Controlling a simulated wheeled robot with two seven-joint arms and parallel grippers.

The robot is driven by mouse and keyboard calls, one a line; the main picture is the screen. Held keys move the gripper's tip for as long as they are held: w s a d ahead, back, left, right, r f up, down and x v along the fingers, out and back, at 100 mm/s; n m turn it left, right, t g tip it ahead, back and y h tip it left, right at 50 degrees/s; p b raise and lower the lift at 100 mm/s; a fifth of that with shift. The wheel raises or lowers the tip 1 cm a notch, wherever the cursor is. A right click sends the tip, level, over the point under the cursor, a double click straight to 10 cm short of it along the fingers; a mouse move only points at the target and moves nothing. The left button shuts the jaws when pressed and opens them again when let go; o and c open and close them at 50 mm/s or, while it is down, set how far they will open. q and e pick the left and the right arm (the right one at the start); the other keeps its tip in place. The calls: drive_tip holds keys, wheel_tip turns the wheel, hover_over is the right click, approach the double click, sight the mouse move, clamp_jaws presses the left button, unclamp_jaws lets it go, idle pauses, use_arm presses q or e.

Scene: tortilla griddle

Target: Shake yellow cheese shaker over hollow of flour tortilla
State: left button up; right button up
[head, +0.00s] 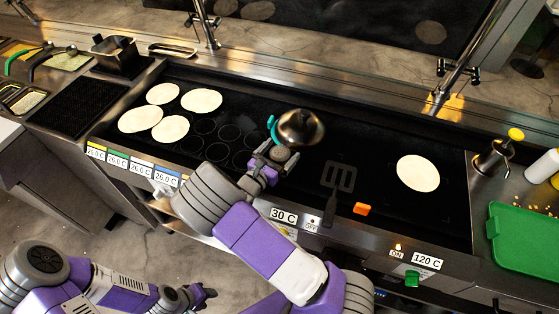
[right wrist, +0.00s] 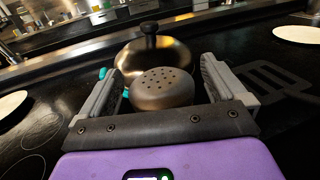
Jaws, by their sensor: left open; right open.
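A metal shaker with a perforated top (right wrist: 162,87) stands between the fingers of my right gripper (head: 272,168); that gripper is open, with gaps beside the shaker in the right wrist view. The shaker top shows small in the head view (head: 281,153); no yellow shows on it. A pale round tortilla (head: 417,173) lies flat on the right griddle; I cannot make out a hollow in it. Several more tortillas (head: 201,100) lie on the left griddle. My left gripper (head: 206,294) is open and empty at the lower left, off the counter.
A domed metal lid with a black knob (head: 300,129) is just behind the shaker, with a teal curved piece (head: 272,126) beside it. A black slotted spatula (head: 338,178) lies to the right. A yellow-topped metal item (head: 493,157), white bottle (head: 541,166) and green board (head: 525,238) are far right.

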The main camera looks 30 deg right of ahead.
drive_tip(key=shift+x, duration=0.8)
drive_tip(key=shift+c, duration=0.5)
drive_tip(key=c, duration=1.1)
drive_tip(key=shift+o, duration=0.2)
drive_tip(key=shift+r, duration=0.1)
wheel_tip(320, 180, up, 10)
drive_tip(key=p, duration=0.2)
drive_tip(key=shift+p, duration=0.35)
